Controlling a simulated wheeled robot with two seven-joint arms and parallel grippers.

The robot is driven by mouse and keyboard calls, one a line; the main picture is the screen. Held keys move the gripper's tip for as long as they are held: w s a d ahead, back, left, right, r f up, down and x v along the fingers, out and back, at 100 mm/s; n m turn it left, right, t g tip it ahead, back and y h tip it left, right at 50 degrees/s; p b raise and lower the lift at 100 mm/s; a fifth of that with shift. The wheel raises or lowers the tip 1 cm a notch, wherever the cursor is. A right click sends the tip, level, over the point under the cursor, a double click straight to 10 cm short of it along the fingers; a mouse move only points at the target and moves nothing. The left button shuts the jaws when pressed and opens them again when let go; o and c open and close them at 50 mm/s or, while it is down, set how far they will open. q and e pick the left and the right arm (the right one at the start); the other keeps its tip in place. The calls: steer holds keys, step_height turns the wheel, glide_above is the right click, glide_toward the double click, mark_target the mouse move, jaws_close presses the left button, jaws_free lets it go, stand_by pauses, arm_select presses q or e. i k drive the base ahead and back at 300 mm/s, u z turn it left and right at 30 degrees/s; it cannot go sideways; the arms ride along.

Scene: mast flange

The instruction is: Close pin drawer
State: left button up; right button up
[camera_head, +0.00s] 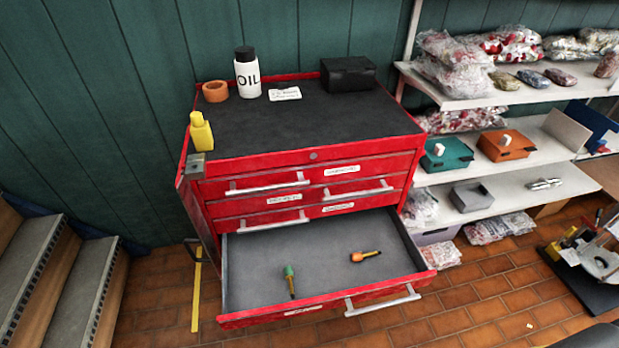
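A red tool cabinet (310,158) with a dark top stands against the green wall. Its lowest visible drawer (262,267) is pulled well out, showing a grey floor. A green-headed pin (290,281) and an orange-headed pin (365,256) lie apart inside it. A silver handle (383,301) is on the drawer's front, right of a white label. The two drawer rows above are shut. Neither of my grippers shows in the head view.
An oil bottle (247,73), a tape roll (215,91), a black box (348,74) and a paper tag (285,94) are on the cabinet top. A yellow bottle (201,132) is at its left side. Steps (70,275) are at left, stocked shelves (505,165) at right. Brick floor shows in front.

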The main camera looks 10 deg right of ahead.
mark_target(255, 291)
steer(key=k, duration=0.5)
steer(key=z, duration=0.7)
steer(key=i, duration=0.3)
steer(key=z, duration=1.35)
steer(key=k, duration=1.05)
steer(key=u, duration=1.9)
